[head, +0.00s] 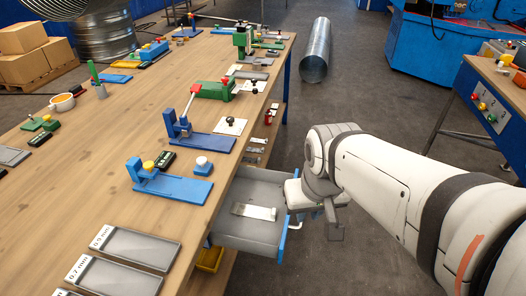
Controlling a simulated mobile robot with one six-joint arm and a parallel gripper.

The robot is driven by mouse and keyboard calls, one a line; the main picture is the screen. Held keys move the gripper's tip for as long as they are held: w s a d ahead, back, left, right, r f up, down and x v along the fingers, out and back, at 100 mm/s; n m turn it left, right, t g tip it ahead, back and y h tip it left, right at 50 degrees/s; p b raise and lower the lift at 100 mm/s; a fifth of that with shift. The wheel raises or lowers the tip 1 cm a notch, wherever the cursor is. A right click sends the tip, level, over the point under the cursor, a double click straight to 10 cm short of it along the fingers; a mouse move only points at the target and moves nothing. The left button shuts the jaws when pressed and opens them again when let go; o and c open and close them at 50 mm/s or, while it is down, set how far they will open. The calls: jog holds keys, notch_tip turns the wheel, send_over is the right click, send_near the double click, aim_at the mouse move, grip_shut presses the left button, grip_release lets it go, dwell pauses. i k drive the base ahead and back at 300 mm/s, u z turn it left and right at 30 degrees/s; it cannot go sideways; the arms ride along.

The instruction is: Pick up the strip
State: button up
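A flat, shiny metal strip (255,211) lies in the open grey drawer (233,236) below the table's right edge. One end of the strip has a paler, brighter patch. My gripper (326,224) hangs just right of the drawer, beyond its blue front edge, apart from the strip. One dark finger with a flat foot shows clearly; the other is hard to make out, so its opening cannot be told. I see nothing held in it.
The wooden table (100,184) carries blue and green hand tools and, at front left, labelled grey trays (135,246). A yellow bin (209,258) sits below the drawer. A spiral duct (315,52) lies on the floor behind. A blue-sided bench (487,118) stands right.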

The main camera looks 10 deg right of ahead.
aim_at(258, 212)
jog(key=u, duration=1)
jog(key=k, duration=1.1)
jog(key=z, duration=0.65)
jog(key=i, duration=1)
jog(key=z, duration=0.05)
